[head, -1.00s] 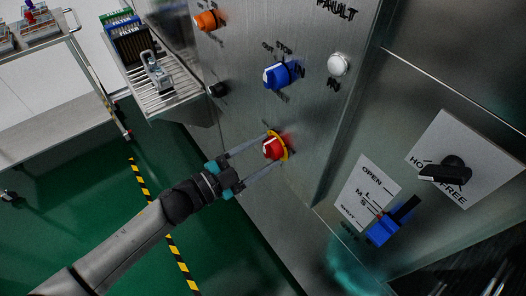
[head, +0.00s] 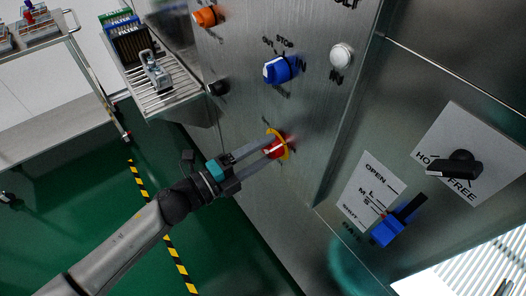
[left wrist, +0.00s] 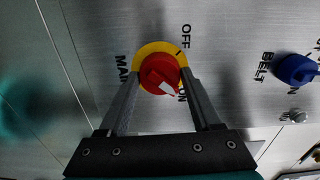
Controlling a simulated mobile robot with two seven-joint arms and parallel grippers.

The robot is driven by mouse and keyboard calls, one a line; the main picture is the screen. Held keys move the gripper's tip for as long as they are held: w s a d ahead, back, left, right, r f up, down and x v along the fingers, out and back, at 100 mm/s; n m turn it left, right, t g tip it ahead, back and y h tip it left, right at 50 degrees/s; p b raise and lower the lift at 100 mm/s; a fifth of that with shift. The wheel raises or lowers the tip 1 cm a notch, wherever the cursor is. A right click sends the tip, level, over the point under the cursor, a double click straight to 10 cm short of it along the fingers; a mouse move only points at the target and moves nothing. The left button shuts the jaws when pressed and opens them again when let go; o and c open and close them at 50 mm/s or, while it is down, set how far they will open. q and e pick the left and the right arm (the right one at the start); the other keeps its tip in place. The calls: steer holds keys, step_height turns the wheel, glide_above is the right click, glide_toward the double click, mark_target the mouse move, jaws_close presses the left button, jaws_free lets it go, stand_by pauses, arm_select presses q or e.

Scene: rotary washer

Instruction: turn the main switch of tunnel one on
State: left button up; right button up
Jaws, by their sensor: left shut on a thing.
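The main switch is a red knob (head: 279,150) with a white mark on a yellow round plate, low on the steel panel. In the left wrist view the knob (left wrist: 156,72) sits between the words OFF, ON and MAIN, and its white mark points towards ON. My left gripper (head: 272,147) reaches it from the lower left. In the left wrist view its two fingers (left wrist: 162,77) stand on either side of the knob, shut on it. My right gripper is not in view.
A blue BELT switch (head: 279,70) sits above the main switch, near a white button (head: 341,56) and an orange knob (head: 206,17). A blue-handled lever (head: 388,231) and a black HOLD/FREE knob (head: 461,166) are at right. A wire shelf (head: 170,91) juts out at upper left.

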arm_select(q)
steer(key=shift+m, duration=0.4)
steer(key=o, duration=1.4)
steer(key=shift+c, duration=0.2)
steer(key=b+v, duration=0.2)
steer(key=v, duration=1.3)
steer(key=shift+s+a, duration=0.1)
